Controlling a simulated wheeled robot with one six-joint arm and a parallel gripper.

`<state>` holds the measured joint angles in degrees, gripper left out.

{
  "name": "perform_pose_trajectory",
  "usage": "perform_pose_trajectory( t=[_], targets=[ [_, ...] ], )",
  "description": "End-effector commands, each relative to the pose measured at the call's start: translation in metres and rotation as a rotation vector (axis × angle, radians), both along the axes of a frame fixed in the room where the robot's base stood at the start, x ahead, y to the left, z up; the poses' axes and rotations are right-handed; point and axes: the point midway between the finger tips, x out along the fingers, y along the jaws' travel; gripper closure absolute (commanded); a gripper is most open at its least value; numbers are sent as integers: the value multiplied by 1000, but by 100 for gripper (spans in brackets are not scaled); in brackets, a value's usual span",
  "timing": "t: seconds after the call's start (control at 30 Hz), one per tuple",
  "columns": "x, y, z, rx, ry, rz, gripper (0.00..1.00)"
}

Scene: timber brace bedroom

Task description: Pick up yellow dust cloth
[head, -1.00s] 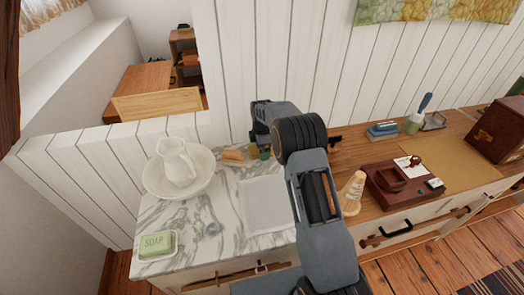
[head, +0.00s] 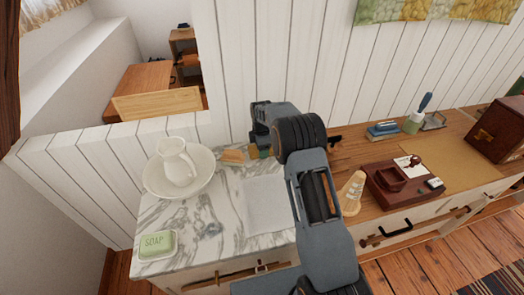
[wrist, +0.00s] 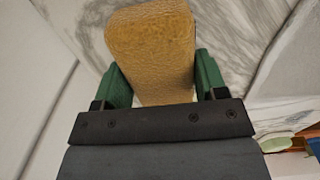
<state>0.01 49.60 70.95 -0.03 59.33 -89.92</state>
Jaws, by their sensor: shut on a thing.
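The yellow dust cloth (wrist: 152,50) is a folded, yellow-brown textured block in the wrist view. My gripper (wrist: 158,82) has its two green fingers on either side of it, shut on it. In the head view my gripper (head: 262,153) is at the back of the marble top, by the white plank wall. Only a small bit of the cloth (head: 253,153) shows there, the rest hidden by my arm. I cannot tell whether the cloth is clear of the marble.
The marble top (head: 220,238) holds a white basin (head: 150,186) with a jug (head: 177,163), green soap (head: 157,244), a pale folded cloth (head: 265,205) and a small orange item (head: 232,157) close left of my gripper.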

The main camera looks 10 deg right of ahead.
Motion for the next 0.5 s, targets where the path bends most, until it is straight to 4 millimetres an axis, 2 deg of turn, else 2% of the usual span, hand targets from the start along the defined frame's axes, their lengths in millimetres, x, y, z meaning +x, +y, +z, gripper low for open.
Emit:
perform_pose_trajectory(
  t=[0.27, 0.5],
  targets=[
    [0, 0, 6, 0, -1, 0, 59],
    [-2, 0, 35, 1, -1, 2, 59]
  ],
)
